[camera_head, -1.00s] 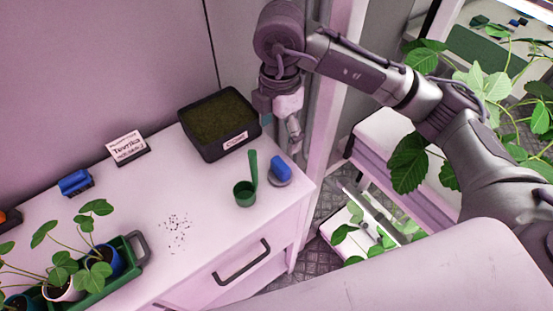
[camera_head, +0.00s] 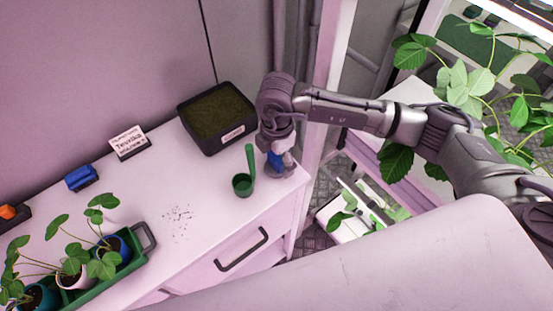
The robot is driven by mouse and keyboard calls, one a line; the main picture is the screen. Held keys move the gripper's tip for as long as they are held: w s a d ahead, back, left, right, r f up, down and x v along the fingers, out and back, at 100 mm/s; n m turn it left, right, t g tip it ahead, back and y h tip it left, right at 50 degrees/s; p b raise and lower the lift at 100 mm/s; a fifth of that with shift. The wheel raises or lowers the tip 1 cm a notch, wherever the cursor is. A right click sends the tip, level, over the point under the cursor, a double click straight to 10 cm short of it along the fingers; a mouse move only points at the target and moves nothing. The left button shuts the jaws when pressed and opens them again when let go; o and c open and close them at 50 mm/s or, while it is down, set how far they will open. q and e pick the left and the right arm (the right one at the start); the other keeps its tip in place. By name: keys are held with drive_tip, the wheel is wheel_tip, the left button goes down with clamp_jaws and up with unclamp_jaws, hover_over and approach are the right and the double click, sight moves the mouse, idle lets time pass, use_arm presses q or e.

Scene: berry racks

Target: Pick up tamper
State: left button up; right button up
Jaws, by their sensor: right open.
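The tamper (camera_head: 274,161), with a blue body on a grey round base, stands near the right end of the white cabinet top. My right gripper (camera_head: 278,158) points down over it from above. Its fingers are around or just in front of the tamper and hide part of it. The gripper is open; whether a finger touches the tamper cannot be told. My left gripper is not in view.
A green scoop (camera_head: 243,185) with an upright handle stands close left of the tamper. A black soil tray (camera_head: 181,113) is behind. A green carrier (camera_head: 106,277) with potted plants is front left. Dark specks (camera_head: 178,220) lie on clear surface between.

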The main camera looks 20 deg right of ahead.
sight(279, 158)
drive_tip(key=shift+c, duration=0.3)
drive_tip(key=c, duration=1.3)
drive_tip(key=shift+r, duration=0.1)
drive_tip(key=shift+r+b, duration=0.35)
drive_tip(key=shift+r, duration=0.05)
drive_tip(key=shift+s+d+r+b, duration=0.1)
drive_tip(key=shift+s+r+b, duration=0.2)
drive_tip(key=shift+r, duration=0.3)
drive_tip(key=shift+s+d+r+b, duration=0.1)
drive_tip(key=shift+s+r+b, duration=0.1)
drive_tip(key=shift+r+b, duration=0.3)
drive_tip(key=shift+s+d+r+b, duration=0.1)
drive_tip(key=shift+s+d+b, duration=0.2)
drive_tip(key=shift+s+d, duration=1.55)
drive_tip(key=shift+s+d+r+b, duration=0.1)
drive_tip(key=shift+s+b, duration=0.2)
drive_tip(key=shift+s, duration=3.2)
drive_tip(key=shift+s+d+b, duration=0.3)
drive_tip(key=shift+s+d, duration=0.6)
drive_tip(key=shift+s, duration=1.8)
